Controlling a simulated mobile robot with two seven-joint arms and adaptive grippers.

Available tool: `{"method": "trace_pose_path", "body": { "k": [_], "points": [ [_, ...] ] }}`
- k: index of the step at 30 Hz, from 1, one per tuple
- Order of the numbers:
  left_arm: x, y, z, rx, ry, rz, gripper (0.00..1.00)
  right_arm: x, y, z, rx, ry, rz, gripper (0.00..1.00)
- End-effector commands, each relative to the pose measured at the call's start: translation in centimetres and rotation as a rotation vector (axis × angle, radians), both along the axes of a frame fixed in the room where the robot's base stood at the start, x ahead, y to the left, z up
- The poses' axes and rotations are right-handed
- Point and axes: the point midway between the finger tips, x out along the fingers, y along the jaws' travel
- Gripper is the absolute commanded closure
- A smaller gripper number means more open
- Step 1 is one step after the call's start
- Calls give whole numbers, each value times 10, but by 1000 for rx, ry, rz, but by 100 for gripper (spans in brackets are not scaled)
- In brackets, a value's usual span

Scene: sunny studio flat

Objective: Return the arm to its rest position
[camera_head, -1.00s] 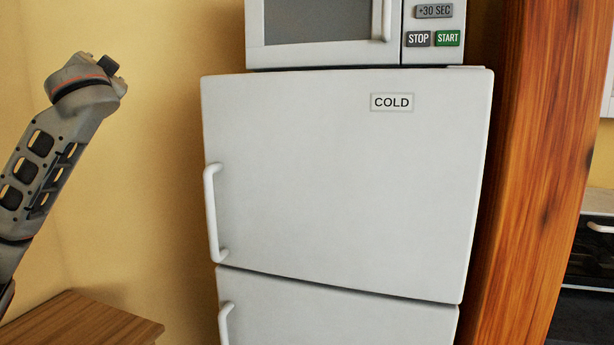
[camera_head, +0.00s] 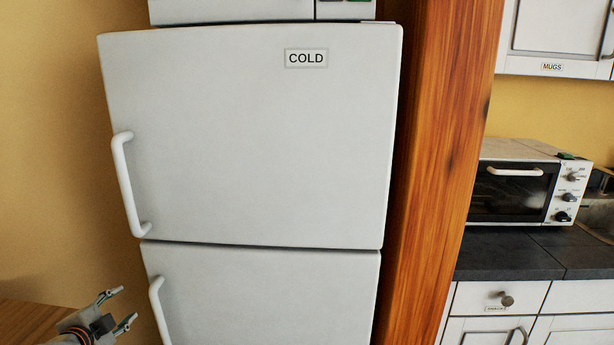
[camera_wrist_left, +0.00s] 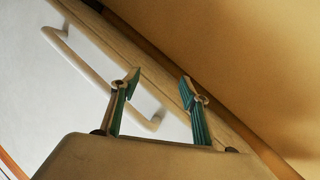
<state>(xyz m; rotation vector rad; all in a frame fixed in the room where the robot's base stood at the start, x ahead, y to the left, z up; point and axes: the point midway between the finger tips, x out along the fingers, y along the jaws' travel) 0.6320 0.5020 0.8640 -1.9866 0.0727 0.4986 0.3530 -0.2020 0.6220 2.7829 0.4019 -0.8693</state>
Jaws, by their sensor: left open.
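My left gripper (camera_head: 118,308) is at the lower left of the head view, beside the lower fridge door. Its two fingers are apart and nothing is between them. In the left wrist view the open fingers (camera_wrist_left: 158,93) point toward the fridge side and wall, with a white handle (camera_wrist_left: 100,75) beyond them on the left. My left arm's upper links are out of the head view. My right gripper is in neither view.
A white fridge (camera_head: 250,150) marked COLD stands shut, with an upper handle (camera_head: 128,185) and a lower handle (camera_head: 159,310). A wooden table (camera_head: 25,318) is at the lower left. A wooden post (camera_head: 440,150) stands right of the fridge, before a counter (camera_head: 510,258) with a toaster oven (camera_head: 515,190).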

Motion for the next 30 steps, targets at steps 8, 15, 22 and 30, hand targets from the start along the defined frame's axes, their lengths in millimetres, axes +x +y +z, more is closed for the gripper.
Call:
{"method": "trace_pose_path", "body": {
  "k": [8,15,22,30],
  "points": [
    [-123,-43,-142,-71,214,-156,55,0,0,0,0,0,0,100],
    [-207,-67,-199,-131,327,-237,55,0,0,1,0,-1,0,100],
    [-277,-86,-231,-185,409,-293,55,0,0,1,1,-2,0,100],
    [-282,-136,-244,-359,362,-195,55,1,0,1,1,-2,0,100]
  ]
}}
